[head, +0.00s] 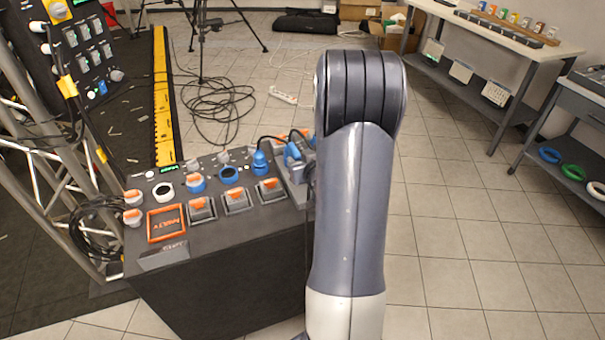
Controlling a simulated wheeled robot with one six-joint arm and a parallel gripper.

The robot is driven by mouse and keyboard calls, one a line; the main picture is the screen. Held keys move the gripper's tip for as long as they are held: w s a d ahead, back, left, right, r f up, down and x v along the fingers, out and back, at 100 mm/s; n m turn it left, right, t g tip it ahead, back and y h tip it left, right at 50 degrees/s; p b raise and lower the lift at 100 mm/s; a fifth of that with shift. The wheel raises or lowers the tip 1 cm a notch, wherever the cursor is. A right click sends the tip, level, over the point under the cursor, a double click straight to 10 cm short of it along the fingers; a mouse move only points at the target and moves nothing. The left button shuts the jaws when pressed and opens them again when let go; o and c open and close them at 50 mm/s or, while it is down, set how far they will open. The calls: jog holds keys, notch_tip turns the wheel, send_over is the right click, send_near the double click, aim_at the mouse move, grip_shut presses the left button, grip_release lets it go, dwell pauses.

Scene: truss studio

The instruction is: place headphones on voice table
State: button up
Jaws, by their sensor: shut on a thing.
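No headphones show in the head view. My gripper does not show either; my own raised arm fills the middle and hides what lies behind it. No table is clearly marked as the voice table. Two tables stand at the right: a long pale-topped table (540,50) with a lower shelf, and a grey table (575,95) cut off by the right edge. I cannot tell which of them, if either, is the voice table.
A dark control console (215,260) with orange switches and blue plugs stands close on the left. Beyond it are a metal truss (35,150), a yellow cable ramp (162,100), coiled black cables (220,105) and a tripod (201,40). Tiled floor (460,215) at right is clear.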

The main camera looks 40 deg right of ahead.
jog(key=shift+f, duration=3.85)
jog(key=shift+f, duration=0.2)
jog(key=o, duration=0.9)
jog(key=shift+c, duration=0.2)
jog(key=shift+r, duration=0.2)
